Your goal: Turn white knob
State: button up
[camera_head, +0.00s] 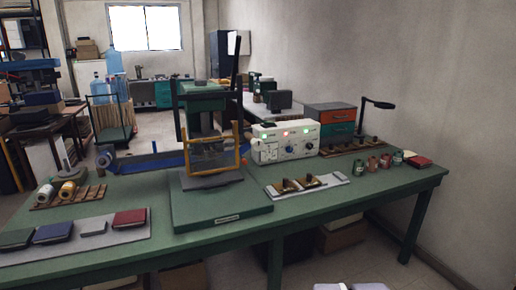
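A white control box (285,141) stands on the green table, right of the press. Its front has small lit lamps along the top, green and red. A dark blue knob (290,149) sits near the middle of the front. A small pale round knob (309,146) shows to its right and looks like the white knob. Its pointer direction is too small to read. Small dark controls lie at the left of the front. My gripper is not in view; only pale parts, perhaps mine, show at the bottom edge.
The green press (222,203) with an upright yellow frame (212,155) stands left of the box. A pale board (307,186) with small tools lies in front of the box. Small jars (372,164) stand to the right. A black lamp (376,103) rises behind. The front right tabletop is clear.

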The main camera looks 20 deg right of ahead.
aim_at(256, 144)
jog(key=i+l+u, duration=0.15)
jog(key=i, duration=0.25)
jog(key=i+l+u, duration=0.15)
jog(key=i, duration=0.2)
jog(key=i+l+u, duration=0.15)
jog(key=i, duration=0.2)
